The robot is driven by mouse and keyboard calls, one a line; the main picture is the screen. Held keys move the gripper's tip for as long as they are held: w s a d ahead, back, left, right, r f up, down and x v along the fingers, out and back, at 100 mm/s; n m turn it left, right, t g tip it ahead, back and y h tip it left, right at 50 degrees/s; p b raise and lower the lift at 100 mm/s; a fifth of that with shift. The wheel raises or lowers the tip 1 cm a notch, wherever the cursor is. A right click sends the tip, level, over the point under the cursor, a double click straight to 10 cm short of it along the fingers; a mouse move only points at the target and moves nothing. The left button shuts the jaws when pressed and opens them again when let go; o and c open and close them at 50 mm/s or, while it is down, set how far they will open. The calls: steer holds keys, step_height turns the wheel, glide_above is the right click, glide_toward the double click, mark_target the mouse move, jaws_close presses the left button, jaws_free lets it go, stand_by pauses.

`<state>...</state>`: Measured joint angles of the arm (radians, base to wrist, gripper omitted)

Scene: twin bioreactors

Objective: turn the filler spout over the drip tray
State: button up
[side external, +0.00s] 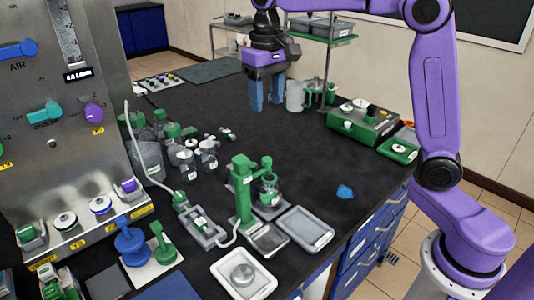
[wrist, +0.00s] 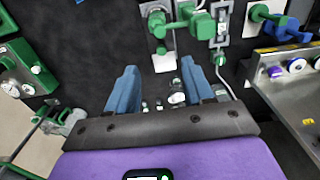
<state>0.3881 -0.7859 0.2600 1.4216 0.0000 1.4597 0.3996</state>
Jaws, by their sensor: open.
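The filler is a green column (side external: 242,195) with a green arm and knob on top, standing in the middle front of the bench. Its spout arm (side external: 252,163) points to the right, over a small glass jar with green fittings (side external: 268,192), not over the tray. A grey drip tray (side external: 268,238) lies at the column's foot, toward the front. The filler's green top (wrist: 197,20) also shows at the top of the wrist view. My gripper (side external: 267,92) is open and empty, fingers down, at the back of the bench, well away from the filler.
A pale rectangular tray (side external: 306,228) lies right of the filler, and a white tray with a metal disc (side external: 243,273) in front. Several glass vessels (side external: 190,155) stand behind left. A steel panel (side external: 60,120) fills the left. The bench centre right is mostly clear.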

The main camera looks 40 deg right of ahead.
mark_target(267, 159)
step_height(267, 159, down, 16)
steer(key=shift+r, duration=0.2)
stand_by(0.4)
steer(key=shift+s, duration=0.1)
jaws_close()
